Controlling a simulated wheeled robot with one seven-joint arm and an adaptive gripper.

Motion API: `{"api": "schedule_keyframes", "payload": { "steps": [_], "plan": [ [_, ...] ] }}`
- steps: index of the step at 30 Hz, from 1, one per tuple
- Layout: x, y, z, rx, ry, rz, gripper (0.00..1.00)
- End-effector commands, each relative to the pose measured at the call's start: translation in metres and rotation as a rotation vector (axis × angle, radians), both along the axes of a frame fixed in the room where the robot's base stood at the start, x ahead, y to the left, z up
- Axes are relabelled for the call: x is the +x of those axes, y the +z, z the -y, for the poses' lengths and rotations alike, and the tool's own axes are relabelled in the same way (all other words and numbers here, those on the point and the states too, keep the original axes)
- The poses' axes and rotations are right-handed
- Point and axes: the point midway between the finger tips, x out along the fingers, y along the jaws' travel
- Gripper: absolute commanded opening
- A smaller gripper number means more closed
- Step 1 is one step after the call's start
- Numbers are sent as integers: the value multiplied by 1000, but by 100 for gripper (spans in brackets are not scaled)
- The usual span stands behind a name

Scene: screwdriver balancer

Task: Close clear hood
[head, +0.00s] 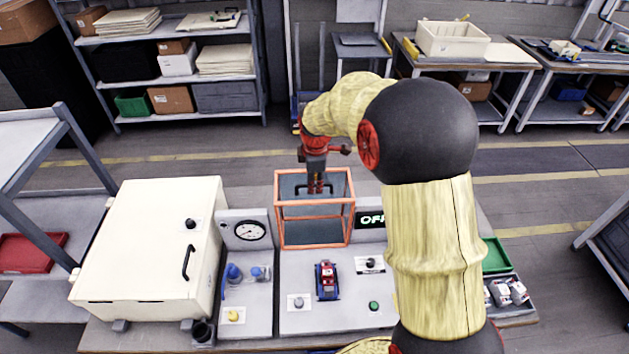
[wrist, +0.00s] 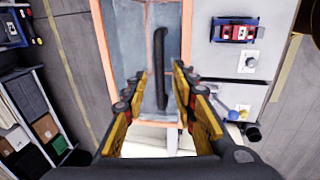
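The clear hood (head: 352,222) is a box of see-through panels with an orange frame. It stands at the back of the grey bench panel, behind a small red and blue device (head: 327,281), which is uncovered. A dark bar handle is on the hood; it also shows in the wrist view (wrist: 160,50). My gripper (head: 317,188) is at the hood, pointing down to its handle. In the wrist view my gripper (wrist: 162,72) has its fingers spread, one on each side of the handle's near end, with visible gaps. Contact below is hard to tell.
A white cabinet (head: 150,245) with a black handle and a gauge (head: 247,231) stand left of the hood. An "OFF" sign (head: 370,219) is to its right, partly hidden by my arm. Buttons (head: 374,306) and a green tray (head: 495,255) lie nearer and right.

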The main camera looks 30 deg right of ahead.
Motion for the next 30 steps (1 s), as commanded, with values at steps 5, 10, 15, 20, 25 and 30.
{"api": "schedule_keyframes", "payload": {
  "steps": [5,10,15,20,25,30],
  "plan": [
    [0,0,0,0,0,0,16],
    [0,0,0,0,0,0,7],
    [0,0,0,0,0,0,0],
    [0,0,0,0,0,0,0],
    [0,1,0,0,0,1,0],
    [0,1,0,0,0,1,0]
  ]
}}
